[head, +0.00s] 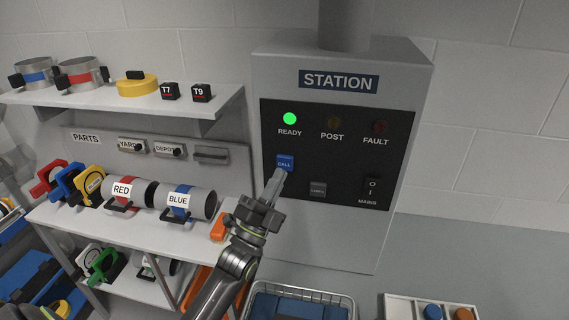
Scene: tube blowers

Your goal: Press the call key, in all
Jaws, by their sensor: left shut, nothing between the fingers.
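The blue call key (285,161) is on the dark panel of the grey station box (253,140), below the green READY light (290,119). My left gripper (277,178) is shut and empty, with its fingertips at the lower edge of the call key. I cannot tell whether the tips touch the key. The READY light is lit green; the POST light (334,122) and the FAULT light (378,127) look dark. My right gripper is not in view.
A grey key (318,189) and the MAINS switch (371,186) sit right of my gripper. Shelves at left hold the RED carrier (143,192), the BLUE carrier (205,204) and other parts. A wire basket (300,290) stands below the station.

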